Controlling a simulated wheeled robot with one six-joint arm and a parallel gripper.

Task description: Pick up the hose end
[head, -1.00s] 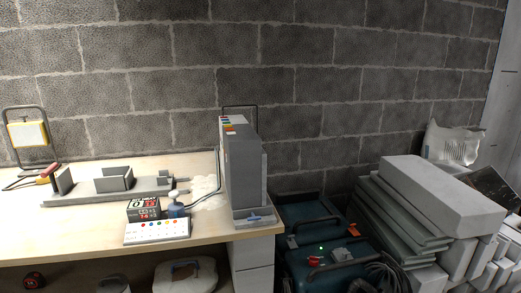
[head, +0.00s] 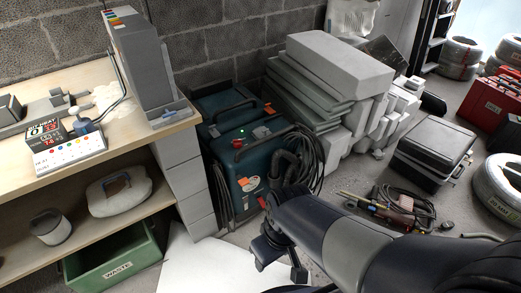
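A black hose (head: 312,165) hangs in loops on the right side of the teal machine (head: 235,170). I cannot make out its free end; dark parts of my arm overlap the area in front of the machine. My arm reaches in from the bottom right. My gripper (head: 280,264) is at its dark end, low in front of the machine and over a white sheet on the floor. Two dark fingers look apart, with pale sheet showing between them and nothing held.
The workbench (head: 80,85) stands left, with a green waste bin (head: 115,258) under it. A black case (head: 435,150) and loose tools (head: 390,205) lie right. The white sheet (head: 205,265) covers floor by the bench.

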